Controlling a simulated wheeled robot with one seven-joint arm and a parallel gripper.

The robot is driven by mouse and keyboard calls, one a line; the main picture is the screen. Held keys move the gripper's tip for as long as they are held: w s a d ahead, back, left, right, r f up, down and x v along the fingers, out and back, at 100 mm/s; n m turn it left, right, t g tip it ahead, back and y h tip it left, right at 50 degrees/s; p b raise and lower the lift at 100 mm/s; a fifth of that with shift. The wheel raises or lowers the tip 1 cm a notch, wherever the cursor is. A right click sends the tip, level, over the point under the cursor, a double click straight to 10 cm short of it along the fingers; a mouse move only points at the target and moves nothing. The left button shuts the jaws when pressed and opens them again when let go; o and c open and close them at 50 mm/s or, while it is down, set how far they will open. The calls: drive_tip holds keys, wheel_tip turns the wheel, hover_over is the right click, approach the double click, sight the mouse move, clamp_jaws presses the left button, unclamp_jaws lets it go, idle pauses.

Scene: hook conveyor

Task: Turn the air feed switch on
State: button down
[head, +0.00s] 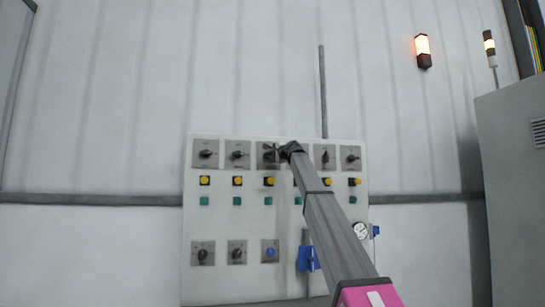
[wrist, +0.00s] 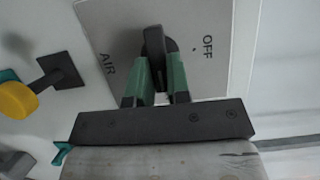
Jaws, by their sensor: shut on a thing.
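The air feed switch is a dark rotary knob (wrist: 153,42) on a grey plate (wrist: 105,18) in the wrist view. The plate reads AIR on the left and OFF on the right. The knob's handle points roughly up in that picture; I cannot tell which setting it is at. My gripper (wrist: 158,78) has its green-sided fingers on either side of the handle, shut on it. In the head view, my gripper (head: 284,152) is at the third switch plate (head: 265,162) of the top row, and my arm partly covers that area.
The white panel (head: 220,272) carries other rotary switches (head: 205,153), yellow buttons (head: 237,181) and green ones (head: 204,201) close by. A grey cabinet (head: 508,190) stands at right. An orange lamp (head: 422,45) glows on the wall.

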drive_tip(key=c, duration=1.1)
unclamp_jaws()
drive_tip(key=v, duration=1.1)
